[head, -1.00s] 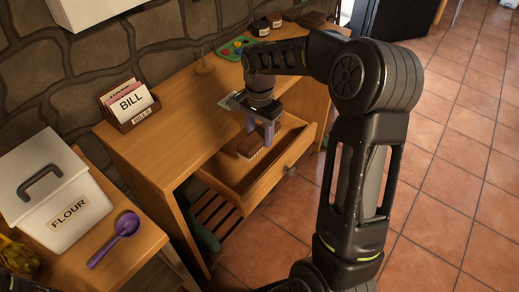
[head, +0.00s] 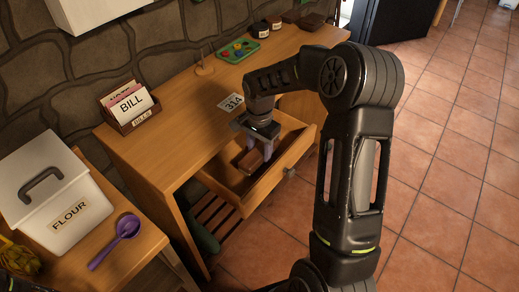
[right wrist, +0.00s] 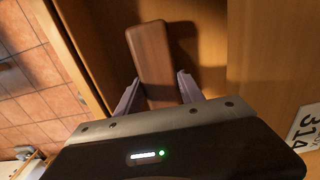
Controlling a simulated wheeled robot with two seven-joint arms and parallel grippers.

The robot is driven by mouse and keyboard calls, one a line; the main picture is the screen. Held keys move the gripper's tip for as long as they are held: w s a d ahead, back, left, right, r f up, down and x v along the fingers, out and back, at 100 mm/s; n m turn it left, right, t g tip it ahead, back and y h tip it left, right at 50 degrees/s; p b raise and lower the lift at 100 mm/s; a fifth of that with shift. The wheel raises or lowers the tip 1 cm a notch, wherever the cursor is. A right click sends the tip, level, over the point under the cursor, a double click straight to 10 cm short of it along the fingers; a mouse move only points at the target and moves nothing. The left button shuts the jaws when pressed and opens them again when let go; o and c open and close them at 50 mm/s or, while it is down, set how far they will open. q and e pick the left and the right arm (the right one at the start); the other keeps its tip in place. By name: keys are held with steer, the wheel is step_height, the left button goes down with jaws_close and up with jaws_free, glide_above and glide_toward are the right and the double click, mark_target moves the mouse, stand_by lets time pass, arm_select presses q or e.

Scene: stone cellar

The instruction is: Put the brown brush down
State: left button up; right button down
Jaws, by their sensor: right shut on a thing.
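The brown brush (head: 247,161) is inside the open drawer (head: 221,186) of the wooden desk. My right gripper (head: 260,153) reaches down into the drawer and is shut on the brush. In the right wrist view the brush (right wrist: 152,50) shows its smooth brown back, with one end between the two fingers (right wrist: 158,92). Its bristles are hidden, and I cannot tell whether it touches the drawer floor. My left gripper is not in view.
On the desk (head: 175,130) stand a bill holder (head: 130,107), a card marked 314 (head: 232,103) and a green tray (head: 238,50). A flour bin (head: 60,200) and a purple scoop (head: 122,232) are at the left. The drawer's front wall (head: 280,167) is close to my gripper.

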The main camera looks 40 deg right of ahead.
mark_target(259, 150)
steer(key=shift+f, duration=0.15)
steer(key=c, duration=0.7)
jaws_free()
steer(key=shift+r, duration=0.55)
step_height(259, 150, up, 11)
steer(key=shift+r, duration=0.15)
